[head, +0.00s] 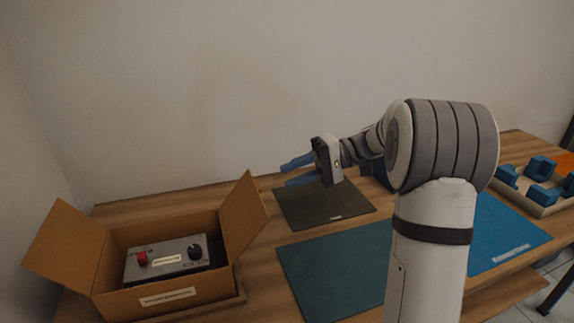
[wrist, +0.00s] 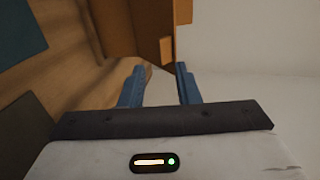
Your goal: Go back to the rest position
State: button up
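My gripper (head: 292,171) has blue fingers and is held above the table, over the left edge of a dark mat, pointing left. Its two fingers are apart with nothing between them. In the wrist view my gripper (wrist: 158,78) also shows its fingers apart and empty, with the open cardboard box (wrist: 140,30) beyond them. In the head view that box (head: 115,250) stands at the left with its flaps spread. A grey device (head: 165,262) with a red button and a black knob sits inside the box. My gripper is apart from the box.
The dark mat (head: 320,208) lies below my gripper. A teal mat (head: 335,275) lies in front, and a blue mat (head: 505,235) is at right. A tray (head: 545,208) with several blue blocks stands far right. A wall (head: 200,90) rises behind the wooden table (head: 150,205).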

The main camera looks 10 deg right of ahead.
jog(key=s+d+r+m+t+h+p, duration=0.1)
jog(key=s+d+t+h+p, duration=0.1)
jog(key=s+h+p, duration=0.4)
jog(key=s+d+r+m+t+h+p, duration=0.1)
jog(key=s+t+h+p, duration=0.2)
jog(key=s+h+p, duration=0.4)
jog(key=s+h, duration=0.2)
jog(key=s, duration=0.7)
jog(key=shift+s+d+r, duration=0.25)
jog(key=shift+d+r, duration=0.1)
jog(key=shift+r, duration=0.05)
